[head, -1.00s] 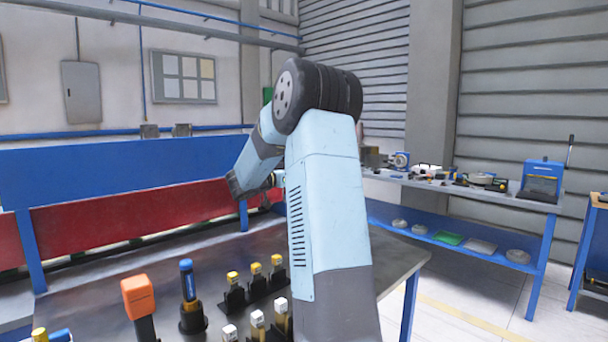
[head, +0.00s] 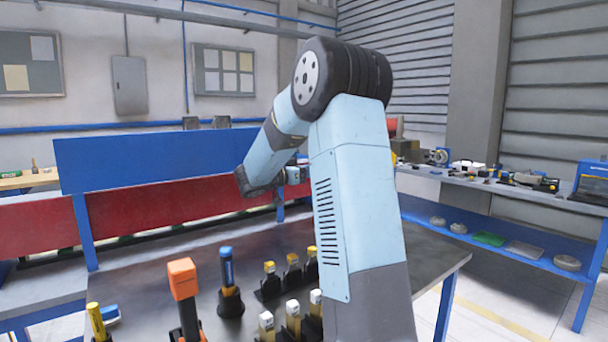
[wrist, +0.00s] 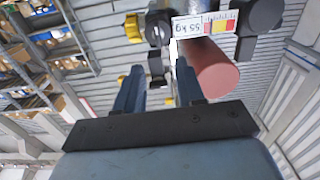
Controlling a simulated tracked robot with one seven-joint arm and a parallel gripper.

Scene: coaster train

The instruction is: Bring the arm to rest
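My arm stands up in the middle of the head view, bent at a dark elbow joint, with its forearm angled down to the left. My gripper is small and partly hidden behind the arm in the head view. In the wrist view my gripper (wrist: 158,78) has its two blue-grey fingers apart, with the far background showing between them and nothing seen held. Beyond the fingertips are a black fitting with yellow knobs (wrist: 157,66), a "55 kg" label (wrist: 205,24) and a dull red cylinder (wrist: 214,68). I cannot tell their distance from the fingers.
A dark metal table (head: 155,265) lies below the arm. On it stand an orange-topped tool (head: 185,290), a blue-topped tool (head: 229,282) and several yellow- and white-topped pieces. A blue and red barrier (head: 150,162) runs behind. A blue workbench (head: 500,245) stands at right.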

